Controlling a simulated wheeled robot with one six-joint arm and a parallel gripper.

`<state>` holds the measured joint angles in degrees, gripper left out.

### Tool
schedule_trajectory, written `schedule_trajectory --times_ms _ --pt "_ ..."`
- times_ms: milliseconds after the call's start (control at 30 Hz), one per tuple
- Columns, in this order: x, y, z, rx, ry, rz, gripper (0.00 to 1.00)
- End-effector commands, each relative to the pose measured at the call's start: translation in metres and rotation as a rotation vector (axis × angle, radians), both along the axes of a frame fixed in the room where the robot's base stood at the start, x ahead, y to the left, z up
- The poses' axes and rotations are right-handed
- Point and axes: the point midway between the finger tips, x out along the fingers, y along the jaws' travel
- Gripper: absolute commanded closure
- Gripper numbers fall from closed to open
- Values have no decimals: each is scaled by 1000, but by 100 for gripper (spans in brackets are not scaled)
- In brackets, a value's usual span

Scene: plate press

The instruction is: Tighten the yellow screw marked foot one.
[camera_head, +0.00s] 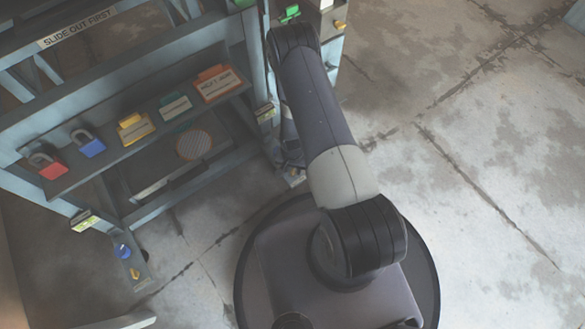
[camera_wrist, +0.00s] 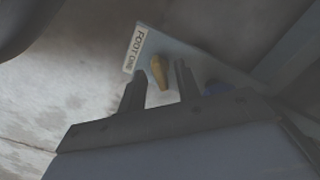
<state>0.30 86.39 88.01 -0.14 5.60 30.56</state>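The yellow screw (camera_wrist: 159,73) stands out from a grey foot plate beside a white label (camera_wrist: 139,50) reading FOOT ONE in the wrist view. My gripper (camera_wrist: 158,69) is open, with one dark finger on each side of the screw. A gap shows between the screw and each finger. I cannot tell how deep the screw sits between the fingers. In the head view, my arm hides most of the gripper and this screw.
The press frame stands at left with padlocks and coloured tags on a shelf (camera_head: 68,180). Another foot has a blue knob (camera_head: 122,250) and yellow screw (camera_head: 135,273). The floor at right is clear.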

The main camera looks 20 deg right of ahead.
Motion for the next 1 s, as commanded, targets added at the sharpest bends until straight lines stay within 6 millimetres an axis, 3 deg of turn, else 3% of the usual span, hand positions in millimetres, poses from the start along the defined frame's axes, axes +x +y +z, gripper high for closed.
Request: schedule_trajectory --times_ms 133,533,1000 --pt "0 0 0 0 0 0 68" --pt "0 0 1 0 0 0 100" --pt "1 0 0 0 0 -51 100"
